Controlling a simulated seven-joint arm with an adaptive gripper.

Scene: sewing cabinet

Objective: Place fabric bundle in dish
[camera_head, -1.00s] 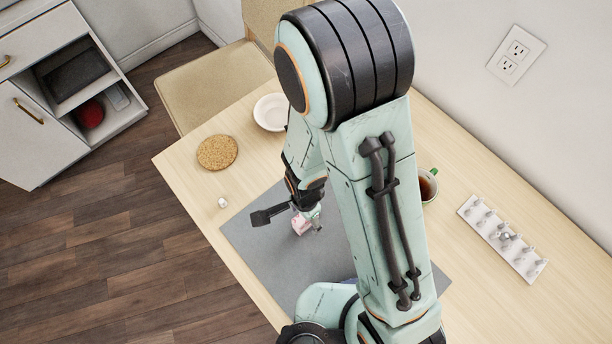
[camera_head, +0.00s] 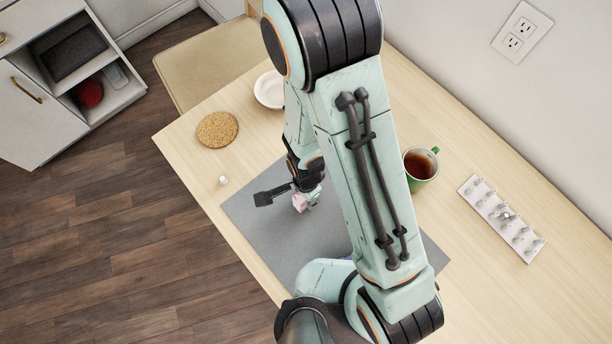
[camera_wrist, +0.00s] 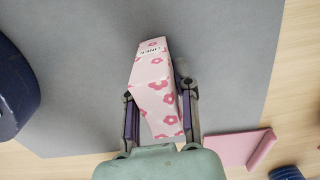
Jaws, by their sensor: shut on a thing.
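The fabric bundle (camera_wrist: 155,85) is pink with a flower print and a small label. My gripper (camera_wrist: 159,105) is shut on it, one finger on each side, in the wrist view. In the head view the bundle (camera_head: 299,203) shows small at my gripper (camera_head: 305,198), over the grey mat (camera_head: 255,215). I cannot tell its exact height above the mat. The white dish (camera_head: 268,90) stands near the table's far edge, beyond my gripper and partly behind my arm. What I see of its inside looks empty.
A round cork mat (camera_head: 217,129) and a small white item (camera_head: 223,181) lie on the left. A green mug (camera_head: 421,168) with dark drink and a white spool rack (camera_head: 505,218) stand right. A pink flat piece (camera_wrist: 245,148) and a dark blue object (camera_wrist: 15,90) show in the wrist view.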

